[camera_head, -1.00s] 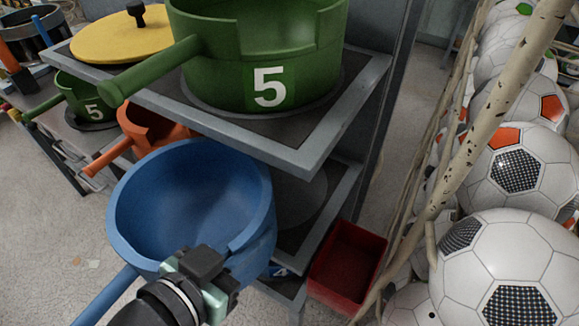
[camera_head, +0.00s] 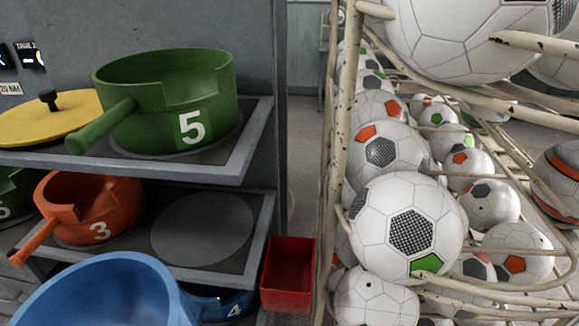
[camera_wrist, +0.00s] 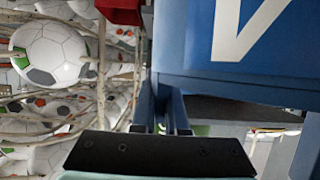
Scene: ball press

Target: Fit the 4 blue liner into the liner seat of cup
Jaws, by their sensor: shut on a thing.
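The large blue liner (camera_head: 95,292) is round, hollow and open at the top. It fills the bottom left of the head view, cut off by the lower edge. In the wrist view its blue wall (camera_wrist: 235,45) bears a white mark, partly cut off. My gripper (camera_wrist: 160,150) is shut on a narrow blue part of it, likely its handle; the exact contact is hard to see.
A green pot marked 5 (camera_head: 165,105) and a yellow lid (camera_head: 45,125) stand on the upper shelf. An orange pot marked 3 (camera_head: 90,205) is below, beside an empty dark disc (camera_head: 203,228). A red bin (camera_head: 288,275) and a metal ball rack (camera_head: 345,110) stand at right.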

